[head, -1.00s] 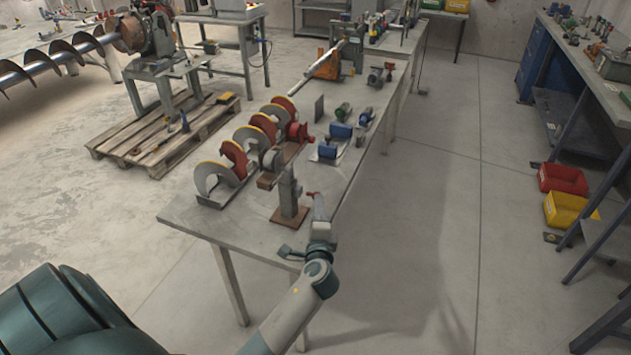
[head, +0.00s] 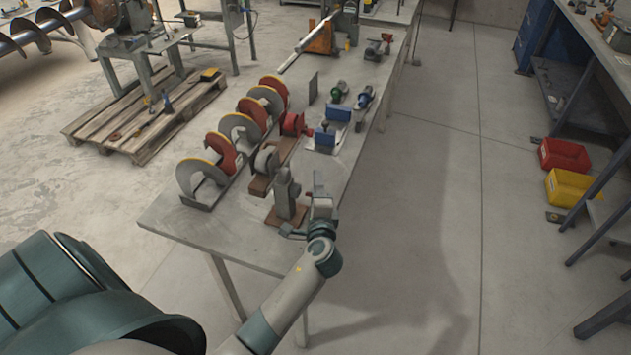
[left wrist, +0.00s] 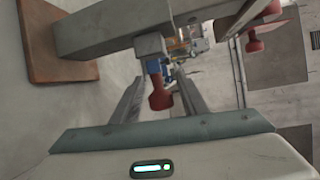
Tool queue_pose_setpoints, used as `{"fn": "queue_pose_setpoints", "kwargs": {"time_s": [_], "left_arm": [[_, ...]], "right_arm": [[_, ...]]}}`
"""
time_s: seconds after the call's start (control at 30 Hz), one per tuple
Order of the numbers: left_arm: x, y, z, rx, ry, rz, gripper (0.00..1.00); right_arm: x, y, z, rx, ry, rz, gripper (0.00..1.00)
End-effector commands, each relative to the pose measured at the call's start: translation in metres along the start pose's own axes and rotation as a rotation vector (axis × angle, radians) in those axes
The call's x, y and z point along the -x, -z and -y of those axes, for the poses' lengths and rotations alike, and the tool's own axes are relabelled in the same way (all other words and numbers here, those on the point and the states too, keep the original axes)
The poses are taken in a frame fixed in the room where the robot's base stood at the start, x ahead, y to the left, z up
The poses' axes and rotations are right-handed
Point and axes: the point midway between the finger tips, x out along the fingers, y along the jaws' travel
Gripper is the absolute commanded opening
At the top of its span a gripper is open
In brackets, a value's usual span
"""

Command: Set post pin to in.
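The post (head: 287,190) is a grey upright on a brown base plate (head: 280,216), near the front end of the long table. In the left wrist view the grey post (left wrist: 105,25) and its brown base (left wrist: 52,45) are at upper left. My left gripper (head: 318,200) is just right of the post. In the left wrist view its fingers (left wrist: 160,85) are apart, one on each side of the red knob, with gaps visible. My right gripper is out of view.
A pallet (head: 140,120) stands on the floor at left.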

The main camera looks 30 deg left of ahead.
Motion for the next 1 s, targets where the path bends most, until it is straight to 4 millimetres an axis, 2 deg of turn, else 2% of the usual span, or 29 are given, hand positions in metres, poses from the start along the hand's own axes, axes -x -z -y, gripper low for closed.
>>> {"fn": "queue_pose_setpoints", "kwargs": {"time_s": [0.27,0.33,0.43,0.47,0.6,0.8,1.0], "left_arm": [[0.0,0.0,0.0,0.0,0.0,0.0,0.4],[0.0,0.0,0.0,0.0,0.0,0.0,0.28],[0.0,0.0,0.0,0.0,0.0,0.0,0.04],[0.0,0.0,0.0,0.0,0.0,0.0,0.0],[0.0,-0.001,0.0,0.0,0.0,0.0,0.0],[-0.008,-0.02,0.0,0.0,0.001,0.0,0.0],[-0.009,-0.021,0.0,0.0,0.002,0.002,0.0]], "right_arm": [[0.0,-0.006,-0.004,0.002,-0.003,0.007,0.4],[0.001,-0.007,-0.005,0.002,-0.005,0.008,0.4],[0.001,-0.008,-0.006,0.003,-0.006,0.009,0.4],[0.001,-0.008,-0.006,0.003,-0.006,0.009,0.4],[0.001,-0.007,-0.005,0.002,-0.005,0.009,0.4],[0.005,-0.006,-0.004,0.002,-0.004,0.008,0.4],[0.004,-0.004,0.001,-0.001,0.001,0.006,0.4]]}}
